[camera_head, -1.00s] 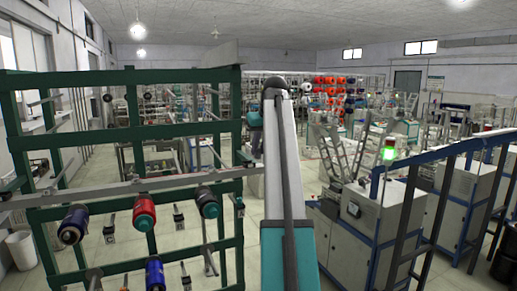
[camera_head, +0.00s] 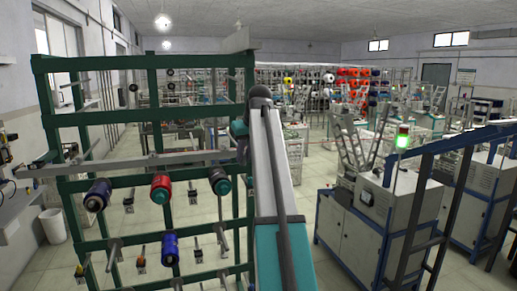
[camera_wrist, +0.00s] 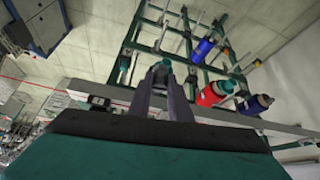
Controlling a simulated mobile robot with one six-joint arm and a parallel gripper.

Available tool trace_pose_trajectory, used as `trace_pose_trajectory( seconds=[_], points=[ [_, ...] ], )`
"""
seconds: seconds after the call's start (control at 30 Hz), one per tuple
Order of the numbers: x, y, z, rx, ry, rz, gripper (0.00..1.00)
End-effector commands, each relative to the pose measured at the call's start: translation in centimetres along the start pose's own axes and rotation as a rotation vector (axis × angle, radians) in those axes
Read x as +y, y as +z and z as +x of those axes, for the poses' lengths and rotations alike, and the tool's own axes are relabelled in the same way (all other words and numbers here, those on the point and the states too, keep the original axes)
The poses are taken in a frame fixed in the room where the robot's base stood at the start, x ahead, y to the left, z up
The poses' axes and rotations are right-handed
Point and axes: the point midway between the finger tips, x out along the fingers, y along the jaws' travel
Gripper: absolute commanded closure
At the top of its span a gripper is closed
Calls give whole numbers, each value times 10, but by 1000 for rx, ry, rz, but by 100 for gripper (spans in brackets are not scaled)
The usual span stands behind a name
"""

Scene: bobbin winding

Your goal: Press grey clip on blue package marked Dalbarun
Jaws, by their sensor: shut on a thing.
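A dark blue package (camera_head: 97,195) sits at the upper left of the green rack (camera_head: 251,130). A brighter blue package (camera_head: 169,248) sits lower on it; I cannot read any marking on either. They also show in the wrist view, as the dark blue one (camera_wrist: 253,104) and the brighter one (camera_wrist: 205,48). Grey clip-like fittings hang on the rack, such as one (camera_head: 128,206) below the packages.
A red package (camera_head: 160,188) and a dark package with a teal end (camera_head: 219,180) share the rack's upper row. A long grey rail (camera_head: 140,163) crosses the rack's front. Grey machines (camera_head: 372,215) with blue railings stand at the right. A white bin (camera_head: 53,226) stands at the left.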

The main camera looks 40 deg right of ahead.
Motion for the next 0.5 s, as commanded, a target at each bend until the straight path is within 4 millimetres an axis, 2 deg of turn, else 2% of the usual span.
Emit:
trace_pose_trajectory(
  seconds=[0.03, 0.27, 0.5],
  points=[
    [-16, 5, 14, -1, -9, -15, 100],
    [-90, 19, 62, -1, -47, -83, 100],
    [-167, 45, 110, -2, -83, -148, 100]
  ],
)
